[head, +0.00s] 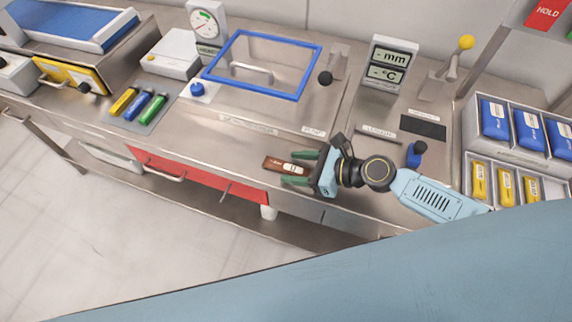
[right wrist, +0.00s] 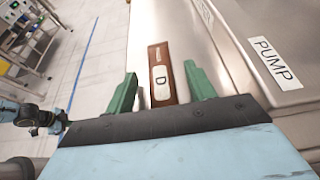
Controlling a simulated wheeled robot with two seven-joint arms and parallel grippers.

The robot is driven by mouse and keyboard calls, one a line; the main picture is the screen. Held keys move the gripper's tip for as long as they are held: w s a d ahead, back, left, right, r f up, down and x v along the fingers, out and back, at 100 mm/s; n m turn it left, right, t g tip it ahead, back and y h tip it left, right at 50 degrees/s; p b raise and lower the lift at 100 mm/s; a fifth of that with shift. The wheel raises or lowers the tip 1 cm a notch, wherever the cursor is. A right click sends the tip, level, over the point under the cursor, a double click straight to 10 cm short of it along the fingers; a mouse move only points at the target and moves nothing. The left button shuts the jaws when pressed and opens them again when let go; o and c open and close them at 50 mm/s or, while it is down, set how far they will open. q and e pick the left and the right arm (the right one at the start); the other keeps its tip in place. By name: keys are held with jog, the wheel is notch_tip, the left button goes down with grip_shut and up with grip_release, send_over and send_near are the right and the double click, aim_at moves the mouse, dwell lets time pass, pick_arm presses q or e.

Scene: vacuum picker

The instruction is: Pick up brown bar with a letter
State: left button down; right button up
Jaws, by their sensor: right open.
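The brown bar (head: 280,165) lies on the steel counter near its front edge in the head view. In the right wrist view the brown bar (right wrist: 161,75) carries a pale label with the letter D. My right gripper (head: 296,168) is open, its green fingers pointing left in the head view, around the bar's right end. In the right wrist view the right gripper (right wrist: 158,90) has one finger on each side of the bar, with a small gap visible on each side. I cannot tell the fingertips' height above the counter.
A blue-framed clear lid (head: 262,65) is set behind the bar. A display with mm and °C (head: 390,65) stands back right. Trays of blue packs (head: 494,118) and yellow packs (head: 479,184) stand at the right. A red drawer front (head: 200,180) is below the counter edge.

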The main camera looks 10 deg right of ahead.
jog(key=shift+w+a+f, duration=0.1)
jog(key=shift+a+f, duration=0.05)
jog(key=shift+a, duration=0.05)
jog(key=c, duration=1.1)
jog(key=shift+o, duration=0.2)
notch_tip(320, 180, up, 9)
jog(key=p, duration=0.5)
jog(key=r, duration=0.1)
notch_tip(320, 180, up, 8)
jog(key=n+g+b, duration=0.1)
jog(key=b, duration=0.4)
send_over(296, 169)
jog(key=w, duration=0.5)
jog(key=s+d+m+t+b, duration=0.1)
jog(key=s+d+b, duration=0.2)
jog(key=d, duration=0.5)
jog(key=shift+b, duration=0.7)
